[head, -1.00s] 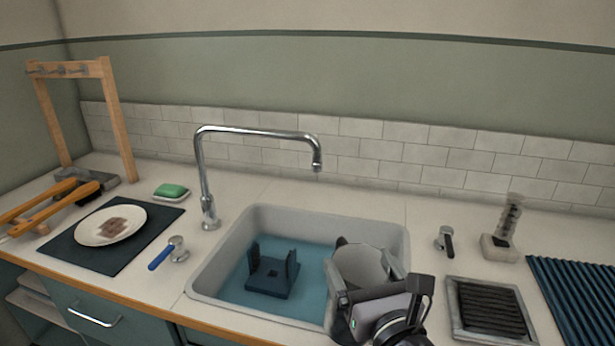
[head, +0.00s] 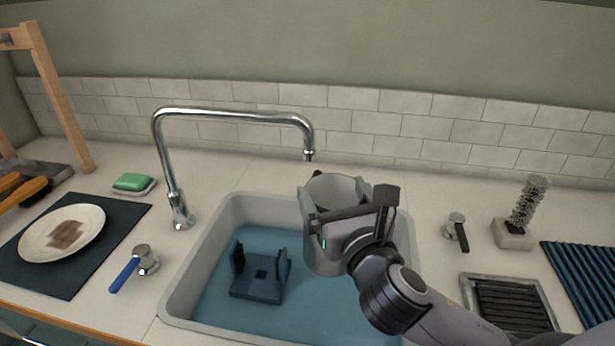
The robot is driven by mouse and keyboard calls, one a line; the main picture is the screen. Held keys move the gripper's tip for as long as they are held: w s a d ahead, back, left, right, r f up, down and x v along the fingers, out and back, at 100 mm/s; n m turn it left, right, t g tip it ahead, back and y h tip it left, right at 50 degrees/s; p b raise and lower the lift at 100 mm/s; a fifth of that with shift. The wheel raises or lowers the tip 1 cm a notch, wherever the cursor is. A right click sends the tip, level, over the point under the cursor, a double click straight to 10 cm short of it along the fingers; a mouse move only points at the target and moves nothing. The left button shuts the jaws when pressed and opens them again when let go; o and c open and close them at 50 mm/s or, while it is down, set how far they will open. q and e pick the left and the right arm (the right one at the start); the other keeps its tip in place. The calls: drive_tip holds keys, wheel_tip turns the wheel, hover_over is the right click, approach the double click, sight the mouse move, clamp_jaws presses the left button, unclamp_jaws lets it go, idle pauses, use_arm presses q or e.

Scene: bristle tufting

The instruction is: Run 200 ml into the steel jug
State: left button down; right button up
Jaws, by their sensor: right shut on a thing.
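The grey steel jug (head: 323,262) is held upright over the right side of the sink (head: 216,225). My right gripper (head: 338,212) is shut on it near its rim, and gripper and wrist hide part of its front and right side. The chrome tap (head: 235,115) arches over the sink, and its spout end stands just above the jug's open mouth, near its back edge. No water stream shows. The blue-handled lever (head: 138,266) is left of the sink and the black-handled lever (head: 456,231) right of it. My left gripper is out of view.
A dark blue stand (head: 260,275) with upright posts sits in the blue-bottomed sink. A soiled plate (head: 62,234) on a dark mat and green soap (head: 133,181) lie left. A bottle brush (head: 527,205), dark grate (head: 511,303) and ribbed blue mat (head: 588,275) are right.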

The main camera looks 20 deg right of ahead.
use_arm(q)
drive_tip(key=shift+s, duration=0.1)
use_arm(e)
drive_tip(key=shift+f, duration=2.1)
use_arm(q)
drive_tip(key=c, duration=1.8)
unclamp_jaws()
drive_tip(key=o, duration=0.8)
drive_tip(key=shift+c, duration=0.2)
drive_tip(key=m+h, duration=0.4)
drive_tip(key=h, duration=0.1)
approach(119, 278)
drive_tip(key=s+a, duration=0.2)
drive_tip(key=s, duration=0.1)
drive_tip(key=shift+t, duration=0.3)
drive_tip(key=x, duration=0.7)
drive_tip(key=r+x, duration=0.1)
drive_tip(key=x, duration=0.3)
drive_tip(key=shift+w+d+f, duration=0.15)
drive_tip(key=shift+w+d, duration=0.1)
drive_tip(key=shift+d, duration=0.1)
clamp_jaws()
